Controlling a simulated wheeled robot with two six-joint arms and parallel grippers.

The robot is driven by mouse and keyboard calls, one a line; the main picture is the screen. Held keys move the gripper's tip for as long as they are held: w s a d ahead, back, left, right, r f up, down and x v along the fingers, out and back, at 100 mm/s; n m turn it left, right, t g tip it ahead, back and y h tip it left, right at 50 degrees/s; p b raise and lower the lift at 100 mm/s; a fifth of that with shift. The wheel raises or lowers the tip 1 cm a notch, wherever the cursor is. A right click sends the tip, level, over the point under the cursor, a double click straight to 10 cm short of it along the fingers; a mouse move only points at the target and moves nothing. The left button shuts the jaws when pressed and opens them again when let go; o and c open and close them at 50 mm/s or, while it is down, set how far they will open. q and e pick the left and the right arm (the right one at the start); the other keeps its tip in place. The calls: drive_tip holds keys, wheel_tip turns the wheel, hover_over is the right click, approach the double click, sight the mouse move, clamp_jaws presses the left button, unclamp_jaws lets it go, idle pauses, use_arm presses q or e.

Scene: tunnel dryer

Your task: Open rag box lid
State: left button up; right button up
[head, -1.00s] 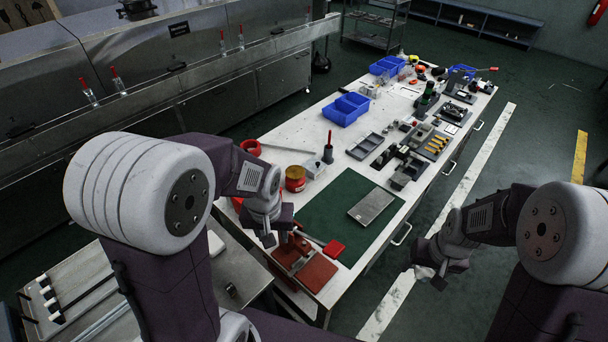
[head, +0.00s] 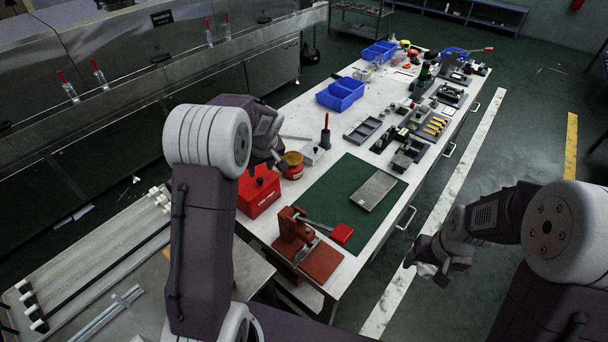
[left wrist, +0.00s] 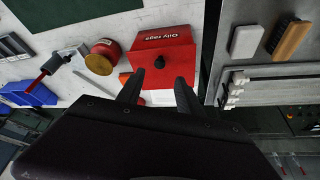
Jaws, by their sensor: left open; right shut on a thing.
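The red rag box (head: 256,198) stands on the left side of the white workbench with its lid shut. In the left wrist view, the red lid (left wrist: 166,42) reads "Oily rags" and carries a black knob (left wrist: 160,62). My left gripper (left wrist: 158,90) is open, its two fingers apart on either side of and short of the knob, touching nothing that I can see. In the head view, my left gripper (head: 272,163) hangs over the box's back edge. My right gripper (head: 432,274) is shut on a small white crumpled rag (head: 426,270), over the floor right of the bench.
A red tin with a yellowish top (head: 293,166) stands close beside the box. A red press with a lever (head: 305,250) is in front of it, and a green mat (head: 340,198) lies to its right. Blue bins (head: 341,94) and tools fill the bench's far part.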

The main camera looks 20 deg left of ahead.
sight(260, 179)
use_arm(q)
drive_tip(key=x, duration=0.8)
drive_tip(key=shift+r, duration=0.1)
clamp_jaws()
idle(1.0)
